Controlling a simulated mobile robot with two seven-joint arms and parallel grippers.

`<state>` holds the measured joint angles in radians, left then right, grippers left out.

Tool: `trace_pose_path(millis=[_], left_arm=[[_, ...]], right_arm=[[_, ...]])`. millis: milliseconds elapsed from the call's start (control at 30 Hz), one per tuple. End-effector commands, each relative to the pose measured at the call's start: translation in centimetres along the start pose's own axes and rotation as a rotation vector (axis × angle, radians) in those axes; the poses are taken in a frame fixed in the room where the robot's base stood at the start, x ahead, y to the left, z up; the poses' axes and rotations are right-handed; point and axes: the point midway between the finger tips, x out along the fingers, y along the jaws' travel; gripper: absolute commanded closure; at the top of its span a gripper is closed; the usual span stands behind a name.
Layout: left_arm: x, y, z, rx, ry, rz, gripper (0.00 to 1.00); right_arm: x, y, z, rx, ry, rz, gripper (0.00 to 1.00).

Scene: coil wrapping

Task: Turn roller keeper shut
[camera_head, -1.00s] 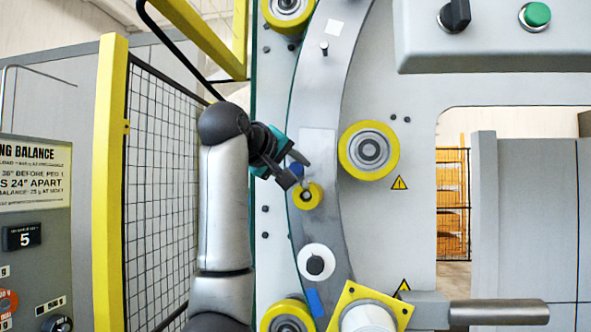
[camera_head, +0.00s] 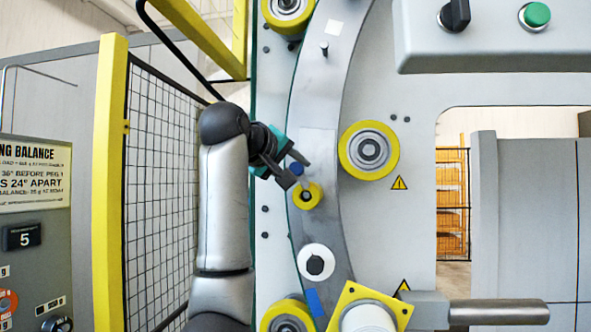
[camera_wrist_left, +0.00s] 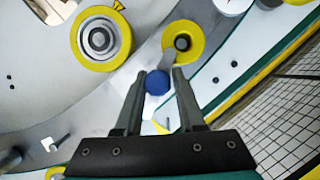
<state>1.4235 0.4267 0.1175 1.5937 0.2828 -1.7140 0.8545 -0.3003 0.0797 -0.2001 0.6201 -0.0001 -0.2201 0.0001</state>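A small yellow roller (camera_head: 307,196) sits on the curved grey ring. The keeper's blue knob (camera_head: 296,169) is just above it in the head view, and a thin grey bar runs toward the roller's hub. My left gripper (camera_head: 298,172) is at the knob. In the left wrist view, the blue knob (camera_wrist_left: 158,82) shows between the two spread fingertips of my gripper (camera_wrist_left: 159,74), with narrow gaps at its sides. The small yellow roller (camera_wrist_left: 196,42) is just beyond the right fingertip. I cannot tell whether a finger touches the knob. My right gripper is out of view.
A large yellow roller (camera_head: 352,160) stands right of the ring. A white disc with a black knob (camera_head: 316,262) is below the small roller. A control box (camera_head: 490,45) is at the upper right, and a mesh fence (camera_head: 165,185) is left of my arm.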

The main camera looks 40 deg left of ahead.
Motion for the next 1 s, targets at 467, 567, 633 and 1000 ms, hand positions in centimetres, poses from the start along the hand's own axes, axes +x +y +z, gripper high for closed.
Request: trace_pose_path(millis=[467,567,633,1000], left_arm=[[0.0,-0.1,0.1,0.0,-0.005,-0.005,0.36],[-0.4,-0.1,0.1,0.0,-0.004,-0.004,0.36],[-1.1,-0.2,0.1,0.0,-0.002,-0.003,0.36],[-8.3,-0.2,0.0,0.004,0.004,-0.004,0.36]], right_arm=[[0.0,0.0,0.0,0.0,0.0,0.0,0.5],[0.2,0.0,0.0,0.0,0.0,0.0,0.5],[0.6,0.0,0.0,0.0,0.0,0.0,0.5],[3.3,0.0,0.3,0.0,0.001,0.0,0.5]])
